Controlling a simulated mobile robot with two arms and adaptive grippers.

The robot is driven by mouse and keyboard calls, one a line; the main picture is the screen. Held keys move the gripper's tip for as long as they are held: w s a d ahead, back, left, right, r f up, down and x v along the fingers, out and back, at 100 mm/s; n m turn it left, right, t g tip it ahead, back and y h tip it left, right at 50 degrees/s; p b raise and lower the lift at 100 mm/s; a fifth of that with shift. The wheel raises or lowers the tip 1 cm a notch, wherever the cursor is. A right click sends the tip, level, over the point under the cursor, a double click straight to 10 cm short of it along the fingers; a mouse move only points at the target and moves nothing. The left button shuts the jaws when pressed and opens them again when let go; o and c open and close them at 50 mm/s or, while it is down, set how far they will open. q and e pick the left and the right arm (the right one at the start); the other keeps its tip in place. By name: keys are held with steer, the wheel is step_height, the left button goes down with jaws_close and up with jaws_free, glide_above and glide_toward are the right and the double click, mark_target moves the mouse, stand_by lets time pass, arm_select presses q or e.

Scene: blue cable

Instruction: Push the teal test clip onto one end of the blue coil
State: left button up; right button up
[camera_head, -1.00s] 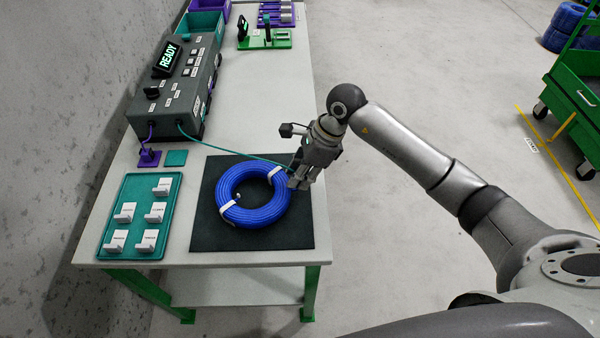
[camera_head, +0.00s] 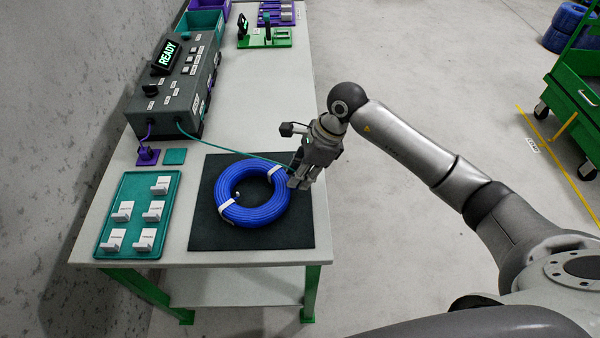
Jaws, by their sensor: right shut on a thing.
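The blue coil (camera_head: 265,214) lies flat on a dark mat (camera_head: 215,235), bound with white ties. One small pale cable end shows inside the ring on its left. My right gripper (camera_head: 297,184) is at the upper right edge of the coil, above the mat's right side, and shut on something. A teal lead (camera_head: 225,146) runs from the grey tester to this gripper. The teal clip itself is hidden by the fingers, and I cannot tell whether it touches the coil. My left gripper is not in view.
The grey tester (camera_head: 172,100) with a READY display stands at the upper left. A purple clip (camera_head: 147,156) stands beside an empty teal pad (camera_head: 175,156). A teal tray (camera_head: 110,212) holds several white tags. A green stand (camera_head: 265,42) is farther back. The right table strip is clear.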

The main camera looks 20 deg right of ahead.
stand_by(0.4)
steer(key=shift+f+b, duration=0.2)
steer(key=shift+b, duration=0.15)
steer(key=shift+f, duration=0.1)
stand_by(0.3)
steer(key=shift+f+b, duration=0.15)
steer(key=shift+b, duration=0.25)
steer(key=shift+f+b, duration=0.25)
steer(key=shift+b, duration=0.25)
stand_by(0.9)
steer(key=o, duration=0.4)
steer(key=o, duration=0.5)
steer(key=shift+o, duration=0.2)
steer(key=shift+r, duration=0.1)
